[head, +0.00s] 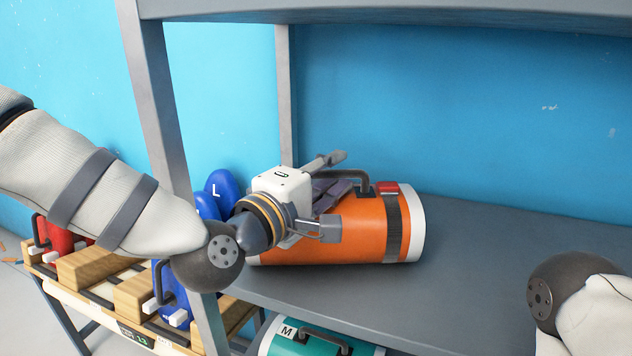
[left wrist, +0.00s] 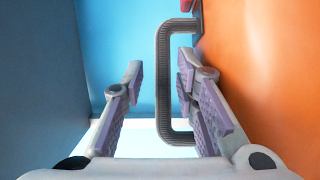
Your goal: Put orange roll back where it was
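The orange roll (head: 365,222) has white ends, a dark strap with a red buckle and a dark handle (head: 357,181). It lies on its side on the grey shelf (head: 480,265). My left gripper (head: 328,192) is at the roll's handle side, partly covering the roll. In the left wrist view, the gripper (left wrist: 161,66) has its fingers spread, with the handle's bar (left wrist: 163,85) between them, closer to the right finger. The orange surface (left wrist: 260,70) fills the right side there. My right gripper is out of view; only part of that arm shows at the right edge.
A grey post (head: 165,100) stands behind my left forearm. A teal roll (head: 320,345) lies below. The shelf is clear right of the orange roll.

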